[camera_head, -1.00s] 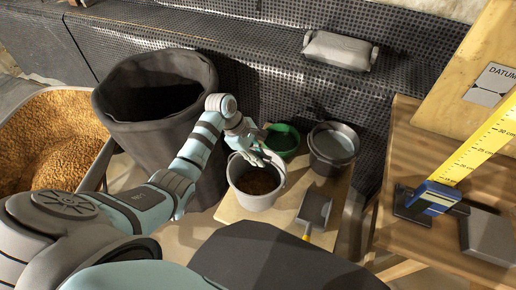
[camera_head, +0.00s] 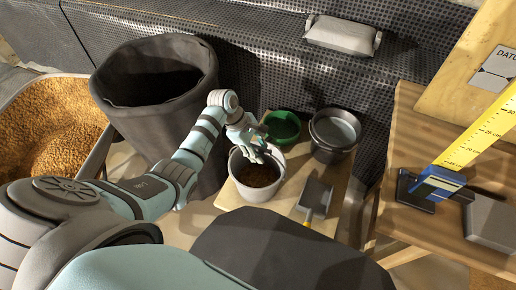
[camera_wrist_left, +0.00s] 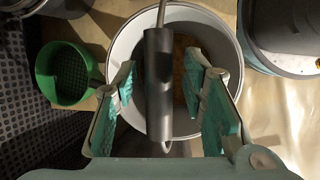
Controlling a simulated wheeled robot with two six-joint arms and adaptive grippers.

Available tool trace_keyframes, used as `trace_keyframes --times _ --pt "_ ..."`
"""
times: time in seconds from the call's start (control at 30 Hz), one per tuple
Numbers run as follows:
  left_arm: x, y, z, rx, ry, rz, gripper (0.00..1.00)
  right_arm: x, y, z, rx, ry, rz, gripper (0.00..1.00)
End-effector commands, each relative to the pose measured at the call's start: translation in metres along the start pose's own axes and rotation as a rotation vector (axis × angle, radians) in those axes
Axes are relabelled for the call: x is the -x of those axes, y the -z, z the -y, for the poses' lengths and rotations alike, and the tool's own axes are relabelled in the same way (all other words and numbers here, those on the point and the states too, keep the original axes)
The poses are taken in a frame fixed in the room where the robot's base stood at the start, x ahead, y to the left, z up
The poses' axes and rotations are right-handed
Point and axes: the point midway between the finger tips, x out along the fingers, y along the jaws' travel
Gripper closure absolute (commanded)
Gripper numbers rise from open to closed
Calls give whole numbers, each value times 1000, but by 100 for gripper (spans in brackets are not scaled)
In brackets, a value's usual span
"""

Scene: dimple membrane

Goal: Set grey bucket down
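The grey bucket (camera_head: 262,195) stands upright on the small wooden table, with brown grainy material inside. My left gripper (camera_head: 258,150) is over the bucket's opening. In the left wrist view, the pale bucket rim (camera_wrist_left: 122,45) shows below the gripper. The bucket's black handle grip (camera_wrist_left: 158,85) lies between the two green-padded fingers of my left gripper (camera_wrist_left: 160,98). There is a visible gap on both sides of the grip, so the gripper is open around it. My right gripper is not in view.
A green sieve (camera_head: 283,128) and a dark grey bucket (camera_head: 333,150) stand close behind and to the right. A scoop (camera_head: 316,195) lies right of the grey bucket on the small table (camera_head: 228,197). A large black bin (camera_head: 165,128) stands left. A wooden bench (camera_head: 425,140) is right.

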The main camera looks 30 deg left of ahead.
Motion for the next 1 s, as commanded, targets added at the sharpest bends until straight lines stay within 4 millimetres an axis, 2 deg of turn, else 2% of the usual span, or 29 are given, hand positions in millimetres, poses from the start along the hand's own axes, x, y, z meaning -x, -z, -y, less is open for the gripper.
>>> trace_keyframes --times 0.07,0.17,0.4,0.53,0.67,1.0 --pt "3 0 0 0 0 0 62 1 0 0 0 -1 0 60" --pt "18 -1 -1 0 -2 -2 62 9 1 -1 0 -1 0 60" --pt "85 -2 -2 -1 -3 -3 62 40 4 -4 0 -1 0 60" --pt "112 -1 -1 0 -2 -2 62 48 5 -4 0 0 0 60" --pt "122 0 -1 0 0 -1 62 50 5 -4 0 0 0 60" --pt "121 0 0 0 0 1 62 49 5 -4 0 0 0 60"
